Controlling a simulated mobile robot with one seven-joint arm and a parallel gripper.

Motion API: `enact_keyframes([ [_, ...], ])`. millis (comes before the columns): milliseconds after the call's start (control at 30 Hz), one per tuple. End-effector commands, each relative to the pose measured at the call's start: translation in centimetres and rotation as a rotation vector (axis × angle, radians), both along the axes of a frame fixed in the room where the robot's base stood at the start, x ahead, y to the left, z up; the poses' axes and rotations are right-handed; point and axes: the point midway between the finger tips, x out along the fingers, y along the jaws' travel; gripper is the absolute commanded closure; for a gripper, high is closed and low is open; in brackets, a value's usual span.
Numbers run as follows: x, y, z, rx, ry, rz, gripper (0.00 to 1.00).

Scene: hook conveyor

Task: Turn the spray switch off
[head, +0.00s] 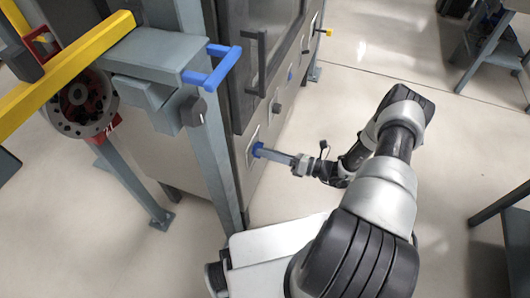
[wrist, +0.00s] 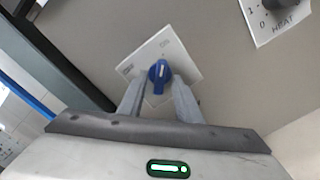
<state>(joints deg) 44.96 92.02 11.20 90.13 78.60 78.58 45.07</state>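The spray switch looks to be the blue knob (wrist: 160,72) on a white label plate (wrist: 182,54) on the grey cabinet panel; its lettering is too small to read. A pale line on the knob points nearly straight up in the wrist view. My gripper (wrist: 159,86) reaches to it with one finger on each side of the knob. The fingers are apart, and I cannot make out firm contact. In the head view my gripper (head: 272,154) meets the blue knob (head: 257,149) low on the cabinet front, partly hiding it.
A HEAT switch (wrist: 282,14) with a dark knob is at the upper right in the wrist view. The cabinet (head: 268,125) has a dark door handle (head: 259,62) above. A grey post (head: 212,140) with a blue handle (head: 220,68) stands left.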

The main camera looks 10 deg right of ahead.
Motion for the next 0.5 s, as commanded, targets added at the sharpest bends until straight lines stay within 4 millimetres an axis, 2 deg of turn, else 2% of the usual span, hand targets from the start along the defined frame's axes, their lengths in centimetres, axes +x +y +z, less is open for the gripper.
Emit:
enact_keyframes([
  [133,0.42,0.74,0.02,0.001,0.0,0.002,0.69],
  [400,0.5,0.81,0.03,0.001,0.0,0.001,0.69],
  [500,0.49,0.79,0.03,0.001,0.0,0.001,0.86],
])
